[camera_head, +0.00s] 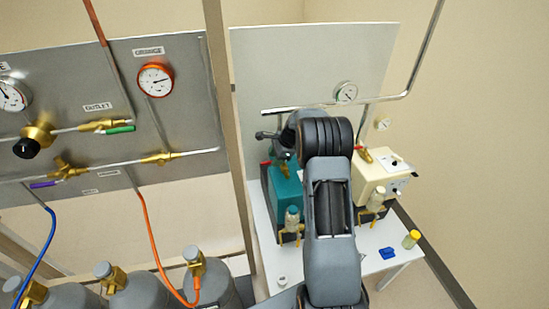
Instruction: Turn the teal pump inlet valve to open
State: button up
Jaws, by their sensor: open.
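The teal pump (286,193) stands on the white table, partly hidden behind my arm. Near its top is a brass fitting (285,170), with a small red piece (266,163) just left of it. This looks like the inlet valve, but it is small and partly covered, so its handle angle cannot be told. My gripper (262,135) is above and slightly left of the fitting, pointing left. It is open and appears apart from the valve. My wrist and forearm cover the area right of the pump.
A cream pump (378,182) with a red-handled valve (365,157) stands to the right on the white table (358,245). A blue item (387,253) and yellow-capped bottle (411,239) lie near its right side. A pipe and gauge (346,92) are behind; a post (229,130) stands left.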

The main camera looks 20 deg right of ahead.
jog(key=shift+w+a+f, duration=0.1)
jog(key=shift+a+f, duration=0.05)
jog(key=shift+f, duration=0.2)
jog(key=shift+c, duration=0.5)
grip_shut()
